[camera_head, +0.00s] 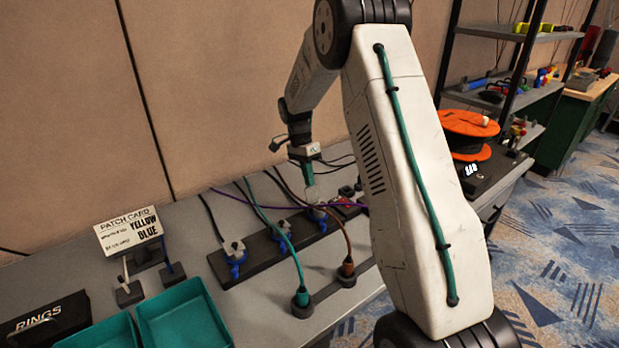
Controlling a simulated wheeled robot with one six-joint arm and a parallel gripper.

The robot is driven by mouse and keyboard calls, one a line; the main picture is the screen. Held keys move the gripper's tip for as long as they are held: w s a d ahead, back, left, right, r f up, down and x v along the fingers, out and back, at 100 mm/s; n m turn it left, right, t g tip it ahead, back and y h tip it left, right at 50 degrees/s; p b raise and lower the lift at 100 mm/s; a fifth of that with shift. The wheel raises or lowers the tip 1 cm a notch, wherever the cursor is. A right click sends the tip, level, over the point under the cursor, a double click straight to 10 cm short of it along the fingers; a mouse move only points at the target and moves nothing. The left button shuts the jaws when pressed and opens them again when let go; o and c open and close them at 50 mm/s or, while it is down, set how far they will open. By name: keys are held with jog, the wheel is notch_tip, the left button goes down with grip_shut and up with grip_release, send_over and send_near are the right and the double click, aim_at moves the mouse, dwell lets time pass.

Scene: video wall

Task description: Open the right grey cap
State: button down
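A dark rail (262,250) on the grey table bears a row of blue sockets with grey caps. The left cap (233,247) and the middle cap (283,226) sit along it. The right grey cap (317,213) is near the rail's far right end, small and partly crossed by cables. My gripper (309,178) points down with teal fingertips just above and behind the right cap. A gap seems to lie between them, but contact is hard to judge. The fingers overlap from this side, so their opening does not show.
Green, brown and purple cables (260,207) loop over the rail. A green plug (301,299) and a brown plug (347,268) stand in front. A patch card (128,231), teal trays (185,318) and a black rings box (45,322) are left. An orange spool (468,123) is right.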

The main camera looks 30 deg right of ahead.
jog(key=c, duration=1.6)
grip_release()
jog(key=shift+c, duration=0.2)
jog(key=v, duration=0.8)
jog(key=shift+f, duration=0.1)
jog(key=s+a+r+n+t, duration=0.1)
jog(key=s+a+r+n, duration=0.3)
jog(key=s, duration=0.9)
jog(key=s+a+r+n+t, duration=0.2)
jog(key=s+a+r+n, duration=0.2)
jog(key=s, duration=0.9)
jog(key=s+a+r+n+t, duration=0.2)
jog(key=s+a+r+n, duration=0.2)
jog(key=s+a+n, duration=0.5)
jog(key=s+a, duration=0.1)
jog(key=s, duration=0.4)
jog(key=shift+a+r+n, duration=0.25)
jog(key=shift+a+n, duration=0.05)
jog(key=shift+a, duration=0.05)
